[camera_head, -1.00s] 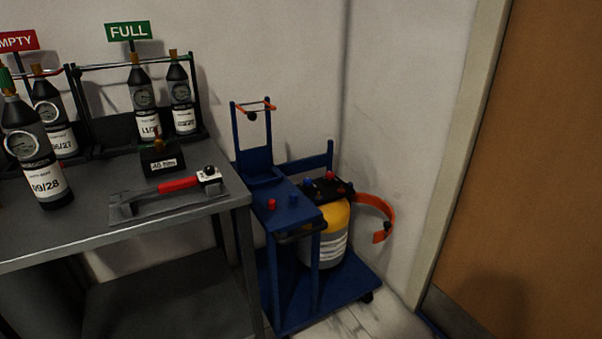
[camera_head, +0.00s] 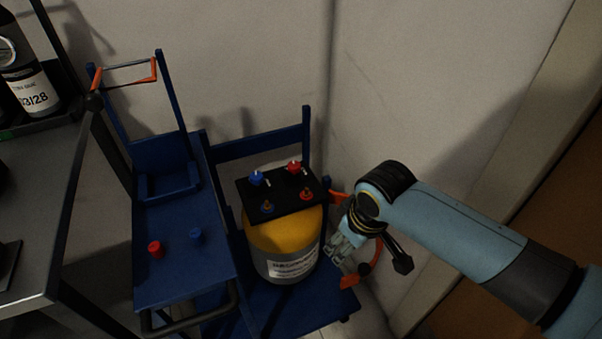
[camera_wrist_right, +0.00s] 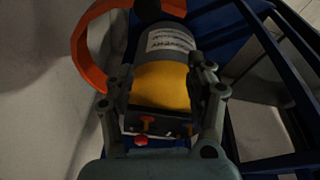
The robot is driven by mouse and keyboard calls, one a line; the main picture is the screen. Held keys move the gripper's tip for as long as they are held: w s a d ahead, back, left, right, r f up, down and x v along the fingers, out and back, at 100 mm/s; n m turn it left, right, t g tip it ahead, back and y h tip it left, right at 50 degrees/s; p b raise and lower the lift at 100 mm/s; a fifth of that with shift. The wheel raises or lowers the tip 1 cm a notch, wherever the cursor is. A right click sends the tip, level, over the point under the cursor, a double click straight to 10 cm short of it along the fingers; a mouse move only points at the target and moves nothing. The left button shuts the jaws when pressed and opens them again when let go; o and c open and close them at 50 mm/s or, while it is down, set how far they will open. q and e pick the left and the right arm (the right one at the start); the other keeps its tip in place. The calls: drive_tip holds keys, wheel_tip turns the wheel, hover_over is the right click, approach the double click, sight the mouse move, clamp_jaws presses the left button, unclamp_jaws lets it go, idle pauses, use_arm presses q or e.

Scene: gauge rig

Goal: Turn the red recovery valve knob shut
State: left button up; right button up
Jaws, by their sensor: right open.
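A black panel (camera_head: 250,203) on top of the yellow cylinder (camera_head: 285,232) carries two upright knobs at its back, a blue one (camera_head: 256,178) and a red one (camera_head: 294,167). Blue and red fittings with brass parts sit along its front. My right gripper (camera_head: 338,251) is right of the cylinder and apart from the knobs. In the right wrist view the open, empty fingers (camera_wrist_right: 162,98) frame the cylinder (camera_wrist_right: 160,85), and a red knob (camera_wrist_right: 141,141) shows low between them, beyond the panel's brass fittings. My left gripper is not in view.
An orange band (camera_head: 365,269) curves behind my right gripper. The wall is close behind; a grey table (camera_head: 40,230) stands left.

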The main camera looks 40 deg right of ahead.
drive_tip(key=w+d+r+t, duration=0.1)
drive_tip(key=w+r, duration=0.2)
drive_tip(key=w, duration=0.3)
drive_tip(key=w+d+r, duration=0.2)
drive_tip(key=w, duration=0.5)
drive_tip(key=b, duration=0.1)
approach(294, 164)
drive_tip(key=f, duration=0.1)
drive_tip(key=f+b, duration=0.2)
drive_tip(key=shift+w+d+f+m+t+y, duration=0.2)
drive_tip(key=shift+w+f+m+t+y, duration=0.1)
drive_tip(key=b+x, duration=0.2)
drive_tip(key=x, duration=0.2)
drive_tip(key=shift+w+f, duration=0.1)
drive_tip(key=shift+f, duration=0.05)
drive_tip(key=shift+w+f+b, duration=0.3)
drive_tip(key=shift+f+b, duration=0.15)
drive_tip(key=shift+f, duration=0.05)
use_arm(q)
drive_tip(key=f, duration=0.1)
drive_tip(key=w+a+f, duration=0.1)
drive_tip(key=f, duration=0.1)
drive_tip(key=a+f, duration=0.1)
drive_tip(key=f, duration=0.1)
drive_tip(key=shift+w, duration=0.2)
